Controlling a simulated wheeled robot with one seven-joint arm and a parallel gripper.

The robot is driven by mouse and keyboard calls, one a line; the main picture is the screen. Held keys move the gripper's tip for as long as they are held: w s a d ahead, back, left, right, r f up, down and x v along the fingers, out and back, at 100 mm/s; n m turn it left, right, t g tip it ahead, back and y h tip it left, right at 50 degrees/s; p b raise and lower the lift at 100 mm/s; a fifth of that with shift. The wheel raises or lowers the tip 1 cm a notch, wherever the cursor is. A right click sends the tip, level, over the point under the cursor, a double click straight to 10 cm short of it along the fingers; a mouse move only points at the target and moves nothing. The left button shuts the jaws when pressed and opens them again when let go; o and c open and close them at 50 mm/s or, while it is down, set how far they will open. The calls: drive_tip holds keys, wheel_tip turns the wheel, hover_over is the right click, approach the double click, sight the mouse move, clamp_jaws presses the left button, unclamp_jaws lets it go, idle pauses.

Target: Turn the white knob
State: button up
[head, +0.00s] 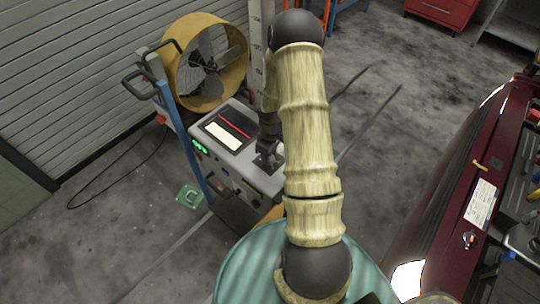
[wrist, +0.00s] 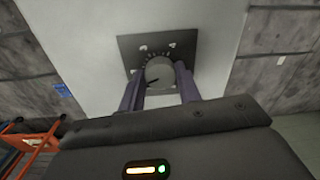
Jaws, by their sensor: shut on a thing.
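The white knob (wrist: 160,72) sits on a dark square plate (wrist: 129,48) with dial marks, on a pale panel (wrist: 215,40). A dark pointer mark shows on the knob's lower left. My gripper (wrist: 160,84) has its two purple-grey fingers on either side of the knob, shut on it. In the head view my gripper (head: 267,158) is at the right part of the top of a grey console (head: 225,140). The knob is hidden there behind the gripper and arm.
A yellow drum fan (head: 238,55) stands behind. A dark red car (head: 450,190) is at the right. Open floor (head: 375,80) lies between.

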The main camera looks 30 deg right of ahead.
sight(272, 156)
drive_tip(key=shift+m+b, duration=0.3)
drive_tip(key=shift+m, duration=1.7)
drive_tip(key=o, duration=1)
drive_tip(key=shift+c, duration=0.2)
drive_tip(key=shift+r, duration=0.15)
wheel_tip(272, 156, up, 17)
drive_tip(key=b, duration=0.1)
drive_tip(key=shift+d+b, duration=0.35)
drive_tip(key=shift+b, duration=0.05)
drive_tip(key=shift+w+r, duration=0.1)
